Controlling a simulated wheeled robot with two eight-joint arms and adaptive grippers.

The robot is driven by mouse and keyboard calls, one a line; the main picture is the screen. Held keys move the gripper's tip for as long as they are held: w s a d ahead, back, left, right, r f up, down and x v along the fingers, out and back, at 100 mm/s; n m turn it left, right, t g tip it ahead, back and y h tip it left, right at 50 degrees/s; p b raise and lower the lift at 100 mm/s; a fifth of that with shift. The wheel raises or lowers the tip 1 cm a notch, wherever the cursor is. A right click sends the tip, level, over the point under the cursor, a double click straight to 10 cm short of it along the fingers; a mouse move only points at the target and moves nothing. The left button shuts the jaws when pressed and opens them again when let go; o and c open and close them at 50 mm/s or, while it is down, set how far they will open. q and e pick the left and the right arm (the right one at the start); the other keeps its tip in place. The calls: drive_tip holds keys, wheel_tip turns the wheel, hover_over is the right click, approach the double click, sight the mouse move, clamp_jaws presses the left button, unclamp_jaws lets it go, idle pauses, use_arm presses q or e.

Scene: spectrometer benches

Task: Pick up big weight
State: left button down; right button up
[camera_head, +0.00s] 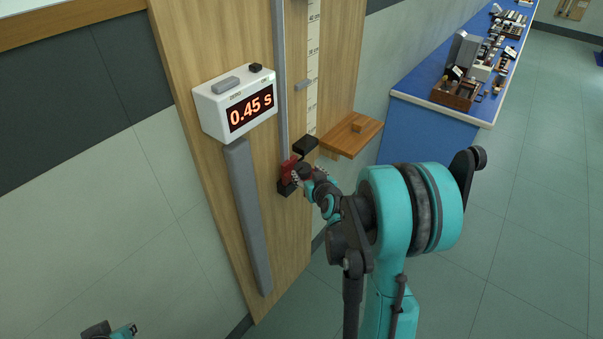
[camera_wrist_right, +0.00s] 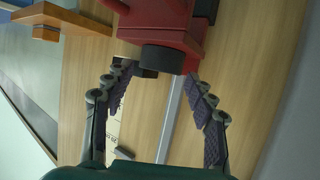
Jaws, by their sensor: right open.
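No object is plainly marked as the big weight. A red block (camera_head: 287,169) with dark parts sits at the lower end of a vertical rail on the wooden board. It also shows in the right wrist view as a red body (camera_wrist_right: 150,18) with a dark round piece (camera_wrist_right: 168,59). My right gripper (camera_head: 299,173) is right by the red block. In the wrist view its fingers (camera_wrist_right: 165,86) are apart, with the dark round piece just beyond the gap between their tips. My left gripper (camera_head: 110,331) is at the bottom left edge, mostly cut off.
A white timer box (camera_head: 236,102) reading 0.45 s is on the board (camera_head: 185,50). A black block (camera_head: 306,145) is near the red one. A wooden shelf (camera_head: 340,143) with a small wooden block (camera_head: 359,126) juts out at right. A blue bench (camera_head: 425,125) holds several items.

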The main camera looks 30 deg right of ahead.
sight(303, 168)
drive_tip(key=b+x, duration=0.1)
drive_tip(key=x, duration=0.4)
drive_tip(key=shift+w+r, duration=0.1)
drive_tip(key=shift+r, duration=0.15)
drive_tip(key=c, duration=1)
drive_tip(key=shift+r, duration=0.1)
